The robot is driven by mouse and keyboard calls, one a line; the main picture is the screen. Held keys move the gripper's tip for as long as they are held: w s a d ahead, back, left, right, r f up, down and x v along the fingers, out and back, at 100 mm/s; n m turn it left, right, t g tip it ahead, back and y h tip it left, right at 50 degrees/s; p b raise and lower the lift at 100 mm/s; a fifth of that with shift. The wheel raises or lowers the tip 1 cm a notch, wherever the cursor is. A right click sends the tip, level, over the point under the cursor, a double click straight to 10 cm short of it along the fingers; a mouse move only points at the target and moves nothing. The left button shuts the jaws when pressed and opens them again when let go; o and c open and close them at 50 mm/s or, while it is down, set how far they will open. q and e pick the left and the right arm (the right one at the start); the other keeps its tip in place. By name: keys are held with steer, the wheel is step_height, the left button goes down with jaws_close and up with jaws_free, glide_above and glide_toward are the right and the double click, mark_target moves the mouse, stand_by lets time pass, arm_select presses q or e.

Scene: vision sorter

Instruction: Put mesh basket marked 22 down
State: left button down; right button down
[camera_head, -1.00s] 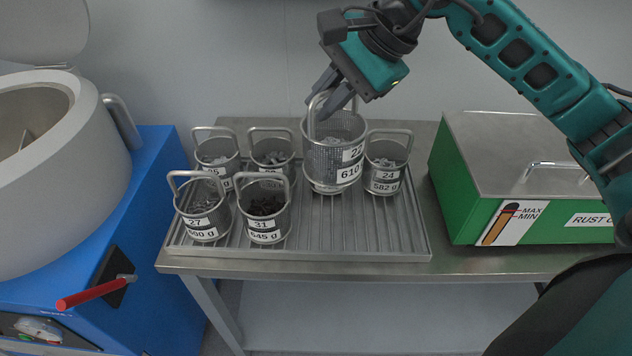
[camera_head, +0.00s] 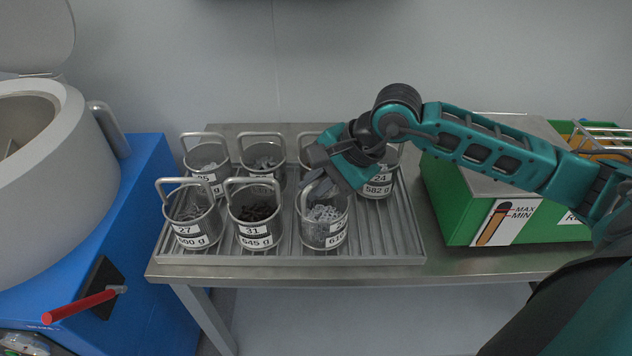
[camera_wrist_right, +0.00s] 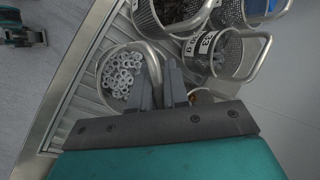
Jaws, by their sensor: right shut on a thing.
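Mesh basket 22 (camera_head: 323,228), with pale ring-shaped parts inside and a label partly reading 610, is upright at the front right of the ribbed tray (camera_head: 390,240), beside basket 31 (camera_head: 256,222). Its base looks level with basket 31's, at or very near the tray surface; I cannot see whether it touches. My right gripper (camera_head: 314,188) is shut on the basket's handle from above. In the right wrist view, the gripper fingers (camera_wrist_right: 168,85) grip the handle beside the rings in basket 22 (camera_wrist_right: 122,76). My left gripper is not in view.
Basket 27 (camera_head: 192,222) stands at front left. Basket 25 (camera_head: 206,165), another basket (camera_head: 262,160) and basket 24 (camera_head: 376,185) stand behind, with one partly hidden by my gripper. A green box (camera_head: 455,205) stands right, a blue machine (camera_head: 140,235) left. The tray's front right is clear.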

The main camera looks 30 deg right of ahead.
steer(key=shift+f, duration=0.1)
steer(key=c, duration=1.5)
jaws_free()
steer(key=o, duration=0.4)
steer(key=shift+s+d+r, duration=0.1)
steer(key=shift+r, duration=0.2)
steer(key=b+v, duration=0.2)
steer(key=v, duration=0.9)
steer(key=shift+s+r, duration=0.15)
steer(key=shift+s, duration=0.05)
